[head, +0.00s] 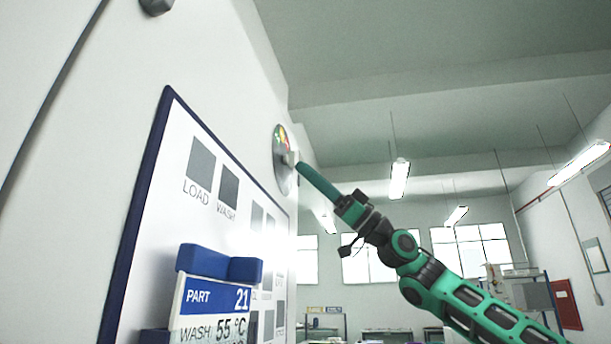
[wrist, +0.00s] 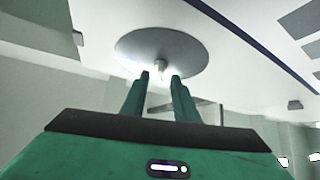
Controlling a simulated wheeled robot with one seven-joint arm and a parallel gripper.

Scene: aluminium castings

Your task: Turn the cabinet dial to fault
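The cabinet dial is a round grey plate (head: 281,172) on the white cabinet face in the head view, with green, yellow and red marks on its upper part. A small pale knob stands out from its centre. In the wrist view the plate (wrist: 130,47) is seen from below, with the knob (wrist: 160,68) at its middle. My gripper (head: 299,166) reaches up to the dial from the right; in the wrist view its two green fingers (wrist: 160,76) are apart, with the knob at the gap between their tips. I cannot tell whether they touch it. The pointer setting is not readable.
A blue-framed board (head: 150,215) marked LOAD and WASH hangs on the cabinet (head: 110,110) left of the dial. A blue holder with a PART 21 card (head: 215,297) juts out below. The air right of the cabinet is open; shelving stands far behind.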

